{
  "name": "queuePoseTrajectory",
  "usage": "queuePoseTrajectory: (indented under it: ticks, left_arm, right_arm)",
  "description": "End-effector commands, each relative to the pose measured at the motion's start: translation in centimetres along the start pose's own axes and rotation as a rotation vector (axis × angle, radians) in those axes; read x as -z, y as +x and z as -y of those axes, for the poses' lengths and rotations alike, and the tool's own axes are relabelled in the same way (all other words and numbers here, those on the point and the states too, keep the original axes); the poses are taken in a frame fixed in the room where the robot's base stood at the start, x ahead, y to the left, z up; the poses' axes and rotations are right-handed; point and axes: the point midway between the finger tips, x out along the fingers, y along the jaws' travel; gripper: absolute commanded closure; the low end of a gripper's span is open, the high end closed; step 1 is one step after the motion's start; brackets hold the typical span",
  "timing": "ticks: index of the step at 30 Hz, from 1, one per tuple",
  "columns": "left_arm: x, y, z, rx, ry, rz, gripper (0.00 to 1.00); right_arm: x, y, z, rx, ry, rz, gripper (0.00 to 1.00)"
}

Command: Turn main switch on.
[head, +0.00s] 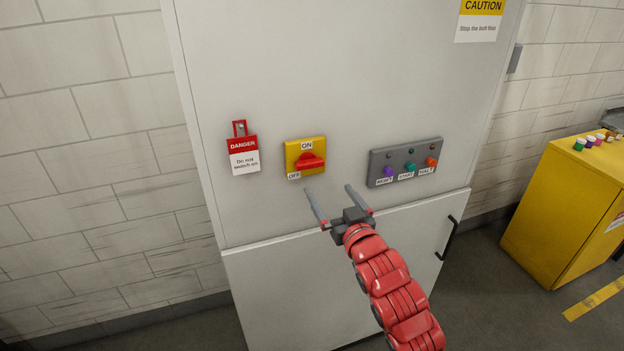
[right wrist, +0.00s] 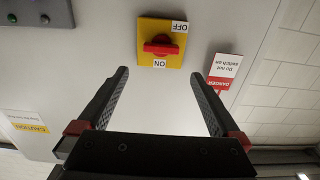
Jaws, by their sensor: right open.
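The main switch is a red knob (head: 311,161) on a yellow plate (head: 292,150), set in the pale cabinet front. ON is printed above the knob and OFF at the lower left. The knob's bar lies roughly level, not pointing straight up at ON. My right gripper (head: 328,188) is open and empty, below and slightly right of the switch, apart from it. In the right wrist view, which is upside down, the knob (right wrist: 161,47) shows ahead of and between the open fingers (right wrist: 160,73). My left gripper is not in view.
A red and white danger tag (head: 243,155) hangs left of the switch. A grey button panel (head: 405,162) with several coloured buttons is to the right. A black handle (head: 447,238) sits on the lower door. A yellow cabinet (head: 565,205) stands at right.

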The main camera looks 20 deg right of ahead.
Motion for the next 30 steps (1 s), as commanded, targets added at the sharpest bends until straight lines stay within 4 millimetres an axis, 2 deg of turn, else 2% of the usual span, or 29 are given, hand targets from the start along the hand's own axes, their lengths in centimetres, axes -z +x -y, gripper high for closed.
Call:
queuePoseTrajectory:
  ticks: [1,8,10,21,30]
  left_arm:
    - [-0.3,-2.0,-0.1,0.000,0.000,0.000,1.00]
    - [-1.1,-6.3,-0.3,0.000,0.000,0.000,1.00]
    - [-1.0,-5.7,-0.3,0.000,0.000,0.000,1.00]
    - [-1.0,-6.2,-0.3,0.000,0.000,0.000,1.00]
    - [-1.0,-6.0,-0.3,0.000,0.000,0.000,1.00]
  right_arm:
    - [-0.9,0.4,0.0,0.001,-0.001,-0.005,0.00]
    - [-0.7,1.6,0.2,0.003,-0.004,-0.007,0.00]
    - [-0.1,3.0,0.3,0.006,-0.003,0.000,0.00]
    - [0.1,10.0,0.3,0.004,-0.002,0.001,0.00]
    - [0.1,12.9,0.2,0.003,0.000,0.001,0.00]
